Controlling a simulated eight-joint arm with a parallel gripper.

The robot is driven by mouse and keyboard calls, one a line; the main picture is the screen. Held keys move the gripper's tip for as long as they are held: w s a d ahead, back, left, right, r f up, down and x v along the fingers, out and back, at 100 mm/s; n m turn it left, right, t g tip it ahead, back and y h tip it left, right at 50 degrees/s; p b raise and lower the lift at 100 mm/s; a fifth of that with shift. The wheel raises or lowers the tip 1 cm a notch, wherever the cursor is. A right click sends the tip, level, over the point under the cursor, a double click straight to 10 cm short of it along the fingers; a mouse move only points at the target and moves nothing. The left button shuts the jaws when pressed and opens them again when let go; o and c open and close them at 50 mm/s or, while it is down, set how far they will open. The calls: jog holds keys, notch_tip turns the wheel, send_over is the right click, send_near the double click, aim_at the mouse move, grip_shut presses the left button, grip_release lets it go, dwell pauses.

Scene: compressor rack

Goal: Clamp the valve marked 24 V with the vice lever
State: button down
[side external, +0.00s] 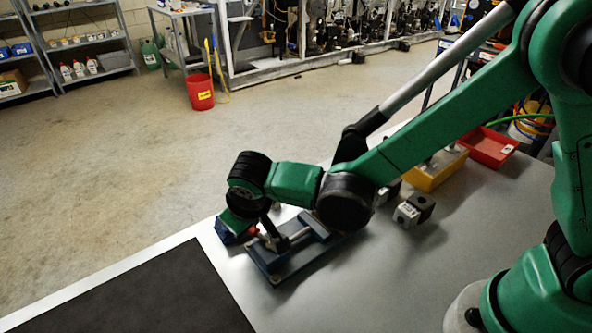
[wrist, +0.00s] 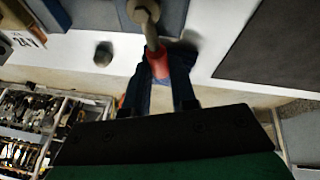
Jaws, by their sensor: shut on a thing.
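The blue vice (side external: 290,250) stands on the metal bench under my wrist, and its grey-blue base (wrist: 98,14) shows at the top of the wrist view. Its lever is a metal rod ending in a red knob (wrist: 159,66). My gripper (wrist: 160,82) has its two dark blue fingers on either side of this knob, shut on it. In the side external view the red knob (side external: 253,231) shows beside my gripper. A tag reading 24 V (wrist: 25,40) is at the wrist view's upper left, on a partly cut-off valve. I cannot tell whether the vice jaws touch it.
Grey-and-black blocks (side external: 412,210) stand on the bench right of the vice. Yellow (side external: 437,172) and red (side external: 488,146) bins are farther back. A dark mat (side external: 160,293) covers the front left. A small grey nut-like part (wrist: 103,55) lies near the bench edge.

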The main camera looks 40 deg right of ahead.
jog(key=shift+w+d+m+h, duration=0.1)
jog(key=shift+d+m+h, duration=0.3)
jog(key=shift+m, duration=0.5)
jog(key=c, duration=0.7)
grip_release()
jog(key=shift+v, duration=2.8)
